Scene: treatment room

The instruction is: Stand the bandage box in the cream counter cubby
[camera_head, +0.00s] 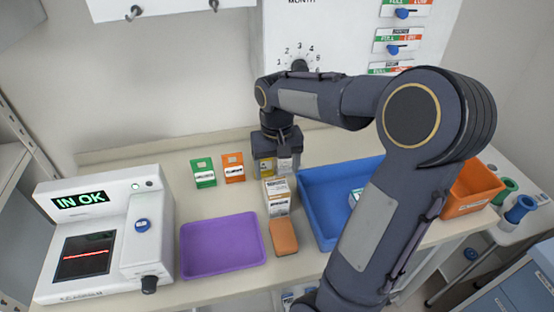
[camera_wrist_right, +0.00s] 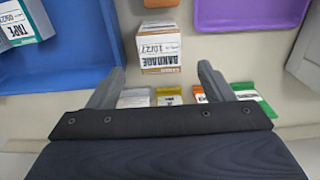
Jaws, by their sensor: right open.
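The bandage box (camera_head: 277,203) stands on the counter, white and tan, between the purple tray and the blue tray. In the right wrist view the box (camera_wrist_right: 160,48) shows its "BANDAGE" label, just beyond my fingertips and roughly centred between them. My right gripper (camera_wrist_right: 160,84) is open and empty; in the head view my right gripper (camera_head: 277,150) points down behind the box. I cannot make out a cream cubby for certain; part of the counter is hidden by my right arm. My left gripper is not in view.
Small green (camera_head: 203,172) and orange (camera_head: 234,167) labelled holders stand along the back. A purple tray (camera_head: 222,268), an orange-brown block (camera_head: 284,237), a blue tray (camera_head: 312,190) and an orange bin (camera_head: 472,192) surround the box. A scanner (camera_head: 140,190) reading "IN OK" stands left.

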